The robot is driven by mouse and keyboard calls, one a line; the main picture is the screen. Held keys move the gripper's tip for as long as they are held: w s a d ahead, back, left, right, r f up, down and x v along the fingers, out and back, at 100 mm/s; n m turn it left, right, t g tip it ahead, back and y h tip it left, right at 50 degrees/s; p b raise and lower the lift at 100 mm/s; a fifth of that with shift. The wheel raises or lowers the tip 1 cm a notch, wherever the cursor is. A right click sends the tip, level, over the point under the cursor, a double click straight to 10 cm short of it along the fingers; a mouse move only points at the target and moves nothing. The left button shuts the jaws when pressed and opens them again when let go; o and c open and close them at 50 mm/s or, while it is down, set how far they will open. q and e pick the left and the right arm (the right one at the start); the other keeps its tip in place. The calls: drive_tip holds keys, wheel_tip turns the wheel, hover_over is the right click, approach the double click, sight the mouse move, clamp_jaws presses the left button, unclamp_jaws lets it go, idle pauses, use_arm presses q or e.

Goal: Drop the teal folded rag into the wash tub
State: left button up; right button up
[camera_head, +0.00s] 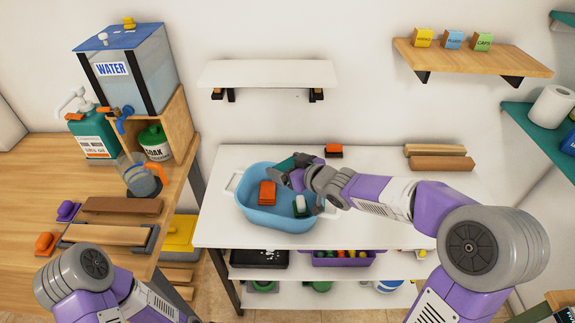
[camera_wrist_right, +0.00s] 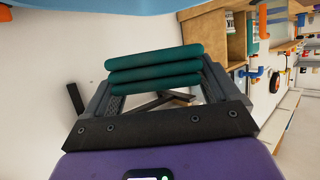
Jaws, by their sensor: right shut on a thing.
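The teal folded rag (camera_wrist_right: 152,68) shows in the right wrist view as a stack of rounded layers between the two dark fingers. In the head view the rag (camera_head: 285,164) is a small dark teal patch at the gripper, partly hidden. My right gripper (camera_head: 283,172) is shut on the rag, over the back part of the wash tub. The blue wash tub (camera_head: 270,217) stands on the white table. An orange block (camera_head: 267,192) and a green and white item (camera_head: 301,205) are in it. Only links of my left arm show at the lower left; its gripper is out of view.
A white wall shelf (camera_head: 267,73) hangs above the table. An orange and dark block (camera_head: 333,150) and brown blocks (camera_head: 440,163) lie at the table's back. A wooden counter (camera_head: 30,187) with a water tank (camera_head: 140,75) stands left. The table's front right is clear below my arm.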

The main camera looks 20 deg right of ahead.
wheel_tip(320, 180, down, 2)
drive_tip(key=shift+f+b, duration=0.1)
drive_tip(key=shift+b, duration=0.65)
drive_tip(key=o, duration=0.8)
drive_tip(key=p+v, duration=0.4)
drive_tip(key=v, duration=0.3)
drive_tip(key=shift+s+d, duration=0.1)
drive_tip(key=shift+s, duration=0.15)
